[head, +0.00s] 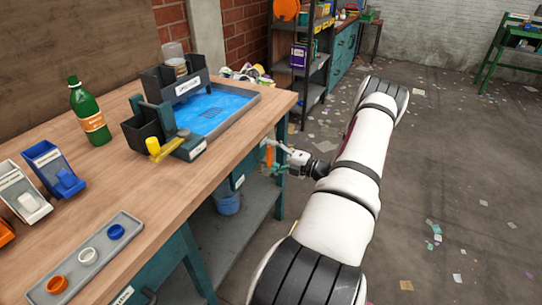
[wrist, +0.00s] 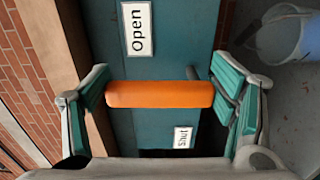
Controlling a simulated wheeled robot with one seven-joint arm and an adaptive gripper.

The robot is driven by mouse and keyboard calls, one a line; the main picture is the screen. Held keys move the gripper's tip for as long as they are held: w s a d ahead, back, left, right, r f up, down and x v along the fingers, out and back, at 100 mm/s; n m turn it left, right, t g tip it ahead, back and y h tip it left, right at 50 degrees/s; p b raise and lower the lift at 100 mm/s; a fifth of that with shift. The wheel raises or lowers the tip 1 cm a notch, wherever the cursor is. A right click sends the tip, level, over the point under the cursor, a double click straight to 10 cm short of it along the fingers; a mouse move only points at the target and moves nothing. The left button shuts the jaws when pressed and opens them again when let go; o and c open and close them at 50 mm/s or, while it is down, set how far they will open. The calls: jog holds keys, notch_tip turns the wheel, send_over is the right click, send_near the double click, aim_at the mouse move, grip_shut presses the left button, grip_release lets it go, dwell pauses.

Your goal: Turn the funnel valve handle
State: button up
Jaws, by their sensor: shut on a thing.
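The orange valve handle (wrist: 160,94) runs across the middle of the wrist view, in front of a teal panel (wrist: 165,65). My gripper (wrist: 158,88) is shut on it, with a green-padded finger at each end of the handle. A white "Open" label (wrist: 137,28) lies above the handle in that view, and a smaller "Shut" label (wrist: 183,138) lies below it, to the right. In the head view the handle (head: 269,155) is a small orange bar at the bench's right end, and my gripper (head: 275,166) is beside it.
The wooden bench (head: 150,215) holds a blue-lined tray (head: 258,96), a green bottle (head: 88,110), dispensers and a grey tray of caps (head: 125,219). A blue bucket (head: 227,202) stands under the bench; it also shows in the wrist view (wrist: 285,35). The floor at right is open with scattered scraps.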

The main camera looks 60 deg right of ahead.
jog(key=o, duration=1.7)
jog(key=s, duration=1.2)
jog(key=shift+d, duration=0.45)
